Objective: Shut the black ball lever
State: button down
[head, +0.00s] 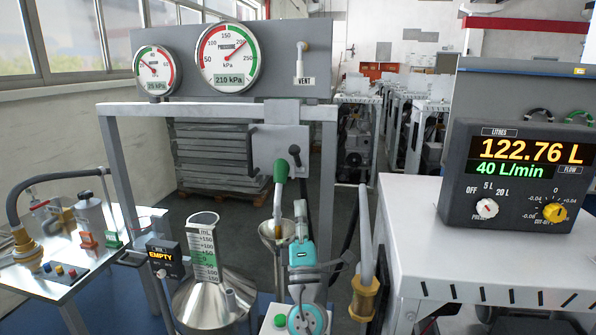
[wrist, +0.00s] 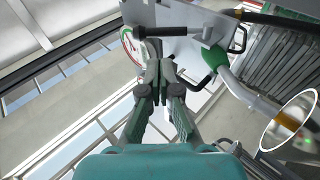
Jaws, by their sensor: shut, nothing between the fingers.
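A black lever with a rounded black end (head: 294,150) shows in front of the grey plate under the gauge panel. In the wrist view the black lever (wrist: 172,31) lies across the top, level in the picture, its thick end at the left and its rod reaching the pale plate. My gripper (head: 300,207) is below the lever in the head view, pointing up. In the wrist view my gripper (wrist: 160,66) is shut and empty, its tips just below the lever in the picture, with a gap showing. Whether the tips are at the lever's depth is unclear.
A green nozzle (head: 281,170) hangs close left of the lever, above a funnel; it also shows in the wrist view (wrist: 214,57). A black loop handle (head: 252,137) is on the plate's left. A large measuring can (head: 206,295) stands lower left. The meter cabinet (head: 470,235) stands right.

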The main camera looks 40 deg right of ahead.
aim_at(297, 160)
jog(key=x, duration=1)
jog(key=shift+r, duration=0.1)
